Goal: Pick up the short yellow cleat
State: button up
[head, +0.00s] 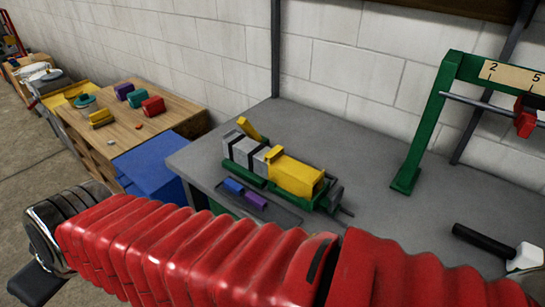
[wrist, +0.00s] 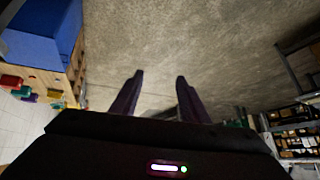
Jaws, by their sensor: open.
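No piece is marked clearly as the short yellow cleat. In the head view a small yellow block (head: 102,118) lies on the wooden bench at the left; whether it is the cleat I cannot tell. It seems to show small in the wrist view (wrist: 55,94). A larger yellow block (head: 295,175) sits on the green-framed machine on the grey bench, with a yellow lever (head: 248,129) behind. My gripper (wrist: 157,76) is open and empty, its two dark fingers apart over bare concrete floor, away from both benches.
The wooden bench (head: 178,125) also holds purple, teal and red blocks. A blue box (head: 150,165) stands between it and the grey bench (head: 370,130). A dark tray (head: 285,213) holds blue and purple pieces. A green frame (head: 420,145) and a hammer (head: 485,243) are right.

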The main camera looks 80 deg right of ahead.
jog(key=w+d+r+m+t+h, duration=0.3)
jog(key=w+d+m, duration=0.1)
jog(key=w+d, duration=0.5)
jog(key=d+m+h, duration=0.6)
jog(key=d+m, duration=0.1)
jog(key=d, duration=1)
jog(key=s+d+f+m+g+h, duration=0.3)
jog(key=s+d+m+g+h, duration=0.4)
jog(key=s+d, duration=0.7)
jog(key=s+d+f+m+g+y, duration=0.1)
jog(key=s+f+g, duration=0.1)
jog(key=s+g, duration=0.2)
jog(key=s+d+f+m+g+y, duration=0.1)
jog(key=s+g, duration=0.4)
jog(key=s, duration=0.5)
jog(key=shift+d+f+m+y, duration=0.3)
jog(key=shift+d+f+m, duration=0.15)
jog(key=shift+m, duration=0.25)
